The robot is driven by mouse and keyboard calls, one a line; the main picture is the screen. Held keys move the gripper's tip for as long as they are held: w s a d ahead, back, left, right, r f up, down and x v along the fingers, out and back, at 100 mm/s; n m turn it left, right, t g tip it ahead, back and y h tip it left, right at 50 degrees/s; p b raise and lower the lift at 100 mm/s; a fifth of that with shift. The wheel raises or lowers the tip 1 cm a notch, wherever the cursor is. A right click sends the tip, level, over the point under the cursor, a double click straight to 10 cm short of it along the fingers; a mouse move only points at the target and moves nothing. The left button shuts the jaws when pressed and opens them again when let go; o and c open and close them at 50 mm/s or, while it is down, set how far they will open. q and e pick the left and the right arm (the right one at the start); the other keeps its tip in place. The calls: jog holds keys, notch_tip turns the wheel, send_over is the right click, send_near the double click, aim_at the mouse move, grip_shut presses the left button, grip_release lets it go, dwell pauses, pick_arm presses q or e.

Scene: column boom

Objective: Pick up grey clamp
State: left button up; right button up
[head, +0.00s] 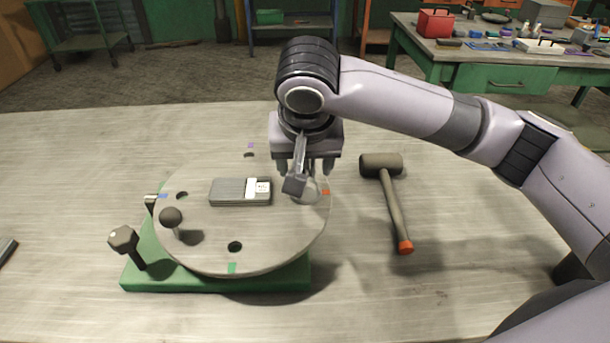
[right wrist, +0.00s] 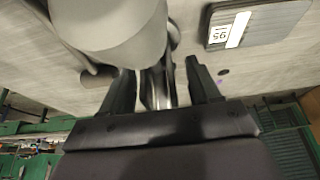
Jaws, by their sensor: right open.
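The grey clamp (head: 295,185) stands near the right edge of the round grey turntable (head: 205,240), its narrow upper part rising between my right gripper's fingers. My right gripper (head: 308,170) is open and points down over it, one finger on each side. In the right wrist view, the gripper (right wrist: 158,72) shows its two dark fingers apart, with a shiny metal part of the clamp (right wrist: 156,88) between them. I cannot tell whether either finger touches it. The clamp's base is partly hidden. My left gripper is not in view.
A grey plate with a white label (head: 232,191) lies on the turntable, left of the clamp. A ball knob (head: 171,216) stands up at the disc's left. The green base (head: 215,281) carries a dark knob (head: 124,240). A mallet (head: 391,200) lies right of the disc.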

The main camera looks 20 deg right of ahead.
jog(key=c, duration=1.1)
jog(key=shift+o, duration=0.2)
jog(key=shift+r, duration=0.1)
jog(key=shift+r, duration=0.1)
notch_tip(320, 180, up, 20)
jog(key=p, duration=0.2)
jog(key=shift+p, duration=0.3)
